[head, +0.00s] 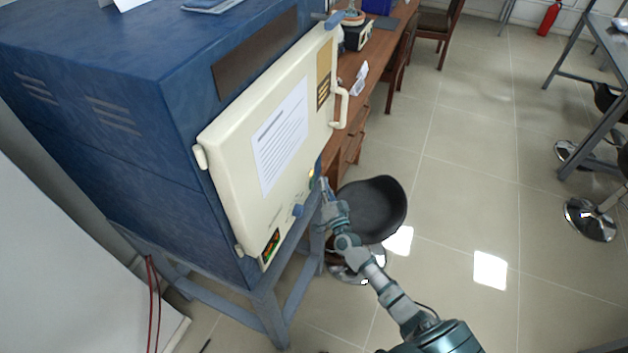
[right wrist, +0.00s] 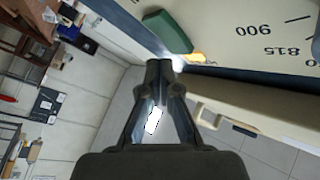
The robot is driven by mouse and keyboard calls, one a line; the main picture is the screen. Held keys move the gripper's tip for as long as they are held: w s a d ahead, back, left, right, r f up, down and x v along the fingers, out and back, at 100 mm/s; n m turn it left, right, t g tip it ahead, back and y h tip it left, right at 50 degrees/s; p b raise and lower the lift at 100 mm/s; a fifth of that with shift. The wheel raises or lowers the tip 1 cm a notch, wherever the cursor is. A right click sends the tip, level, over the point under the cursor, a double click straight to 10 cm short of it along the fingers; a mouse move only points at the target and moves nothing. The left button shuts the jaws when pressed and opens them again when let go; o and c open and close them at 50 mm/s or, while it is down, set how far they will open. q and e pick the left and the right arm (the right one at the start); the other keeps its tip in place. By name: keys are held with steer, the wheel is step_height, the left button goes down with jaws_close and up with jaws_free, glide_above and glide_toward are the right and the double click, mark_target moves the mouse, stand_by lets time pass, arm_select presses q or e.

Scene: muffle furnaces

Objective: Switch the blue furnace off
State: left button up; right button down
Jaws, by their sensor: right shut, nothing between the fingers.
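The blue furnace (head: 150,80) stands on a blue frame at the left, with a cream door (head: 245,150) on its front. Along the door's lower part are a small display (head: 271,246), a blue knob (head: 297,210) and a small green and yellow switch (head: 315,172). My right gripper (head: 324,184) is beside that switch, shut and empty. In the right wrist view its closed fingertips (right wrist: 158,68) are just below the green switch piece (right wrist: 167,31) with a yellow part (right wrist: 197,57); I cannot tell whether they touch. Dial numbers show beside it. My left gripper is not in view.
A black stool seat (head: 375,208) is just right of my right gripper. A wooden desk (head: 362,75) stands behind the furnace. Red cables (head: 152,300) hang at lower left. Tiled floor (head: 465,180) at the right is largely clear.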

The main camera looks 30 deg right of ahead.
steer(key=shift+w+a+r, duration=0.15)
steer(key=shift+w+a, duration=0.1)
steer(key=shift+a, duration=0.05)
steer(key=shift+w+a, duration=0.2)
steer(key=shift+w, duration=0.05)
stand_by(0.6)
stand_by(0.4)
steer(key=shift+s+d+p, duration=0.3)
steer(key=shift+s+d, duration=0.2)
steer(key=shift+s, duration=0.1)
steer(key=s+d, duration=0.3)
steer(key=shift+s+d+f, duration=0.15)
steer(key=shift+s+f, duration=0.2)
steer(key=shift+s, duration=0.05)
steer(key=shift+f, duration=0.1)
